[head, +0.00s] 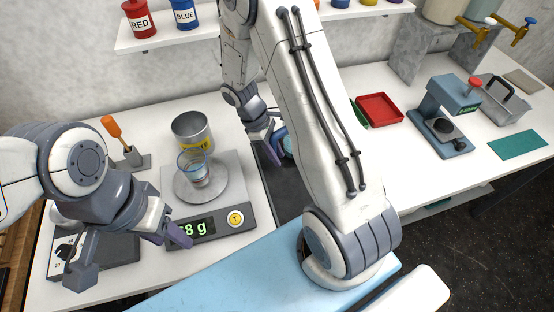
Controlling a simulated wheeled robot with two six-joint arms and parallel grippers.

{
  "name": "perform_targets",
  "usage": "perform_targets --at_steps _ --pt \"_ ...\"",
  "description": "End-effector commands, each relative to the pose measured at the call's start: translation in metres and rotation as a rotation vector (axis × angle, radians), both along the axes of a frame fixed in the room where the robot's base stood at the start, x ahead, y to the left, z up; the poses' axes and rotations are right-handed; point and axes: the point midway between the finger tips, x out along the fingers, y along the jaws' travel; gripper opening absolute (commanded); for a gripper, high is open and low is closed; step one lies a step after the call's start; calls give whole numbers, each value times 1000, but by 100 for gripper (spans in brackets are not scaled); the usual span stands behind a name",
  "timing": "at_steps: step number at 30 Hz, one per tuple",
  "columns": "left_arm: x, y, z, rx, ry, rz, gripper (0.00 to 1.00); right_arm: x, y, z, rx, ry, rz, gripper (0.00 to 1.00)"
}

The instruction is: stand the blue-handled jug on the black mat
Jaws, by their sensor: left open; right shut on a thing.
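The black mat (291,197) lies on the bench right of the scale, partly covered by my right arm. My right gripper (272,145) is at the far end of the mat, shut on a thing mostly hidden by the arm. A blue handle and a pale bit of body show there, which I take for the blue-handled jug (288,144). Whether its base touches the mat cannot be seen. My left gripper (132,254) is open and empty, in front of the scale at the lower left.
The scale (235,172) carries a clear glass (199,178); a metal can (186,126) stands behind it. An orange-handled tool (112,127) stands at left. A shelf (170,40) with bottles is above.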

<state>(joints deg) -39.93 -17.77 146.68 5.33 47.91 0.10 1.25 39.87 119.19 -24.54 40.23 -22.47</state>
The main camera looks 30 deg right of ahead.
Motion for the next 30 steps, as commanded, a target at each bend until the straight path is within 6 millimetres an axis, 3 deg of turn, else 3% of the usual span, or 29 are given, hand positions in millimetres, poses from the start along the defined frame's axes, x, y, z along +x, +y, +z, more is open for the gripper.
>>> perform_targets --at_steps 8,20,21,23,30 --pt "0 0 9 0 0 0 50 -1 0 -33 1 3 1 0" --pt "0 0 6 0 0 0 50 -1 0 -40 1 1 0 0" --pt "0 0 6 0 0 0 50 -1 0 -40 1 1 0 32" --pt "0 0 7 0 0 0 50 -1 0 -39 1 1 0 55" --pt "0 0 7 0 0 0 50 -1 0 -39 1 1 1 58"
